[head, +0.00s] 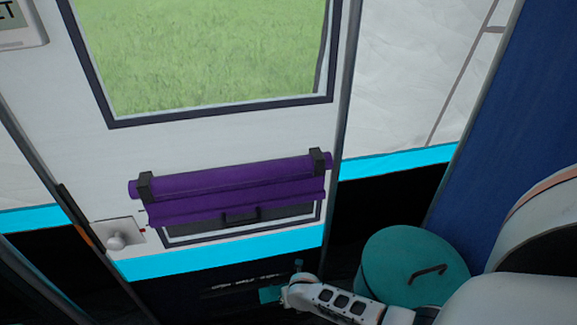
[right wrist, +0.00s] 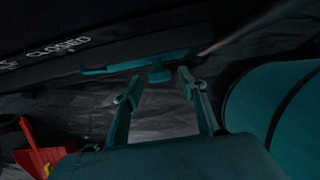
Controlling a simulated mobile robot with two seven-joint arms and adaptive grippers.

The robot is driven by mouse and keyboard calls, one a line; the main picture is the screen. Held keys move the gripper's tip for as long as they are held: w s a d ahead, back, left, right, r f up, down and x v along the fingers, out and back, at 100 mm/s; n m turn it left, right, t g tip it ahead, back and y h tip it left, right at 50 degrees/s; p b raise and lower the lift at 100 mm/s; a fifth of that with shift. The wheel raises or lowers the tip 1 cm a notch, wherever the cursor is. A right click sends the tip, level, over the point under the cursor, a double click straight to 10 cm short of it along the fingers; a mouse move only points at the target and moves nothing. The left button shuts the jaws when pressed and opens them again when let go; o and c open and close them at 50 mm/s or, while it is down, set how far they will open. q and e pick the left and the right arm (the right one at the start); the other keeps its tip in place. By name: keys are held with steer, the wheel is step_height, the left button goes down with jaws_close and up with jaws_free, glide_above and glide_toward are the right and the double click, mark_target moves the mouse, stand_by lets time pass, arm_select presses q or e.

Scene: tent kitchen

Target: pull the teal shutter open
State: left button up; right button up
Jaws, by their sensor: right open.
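In the right wrist view a thin teal bar (right wrist: 130,65) with a small tab (right wrist: 160,75) in its middle runs along the lower edge of a dark panel, beside white lettering that reads "CLOSED". It appears to be the teal shutter's edge and pull. My right gripper (right wrist: 158,82) is open, its two fingers on either side below the tab; I cannot tell whether they touch it. In the head view my right gripper (head: 282,282) is low in front of the dark strip under the door's cyan band, where the shutter is hard to make out. My left gripper is not in view.
A purple roller blind (head: 230,180) with a dark handle is on the door above. A teal drum (head: 410,255) with a lid handle stands close to the right of my right arm. A red object (right wrist: 40,150) lies lower left.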

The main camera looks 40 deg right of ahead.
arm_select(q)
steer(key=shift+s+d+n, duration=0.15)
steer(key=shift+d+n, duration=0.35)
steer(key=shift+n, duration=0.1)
arm_select(e)
steer(key=shift+w+d+f, duration=0.1)
steer(key=shift+w+f, duration=0.2)
steer(key=shift+f, duration=0.2)
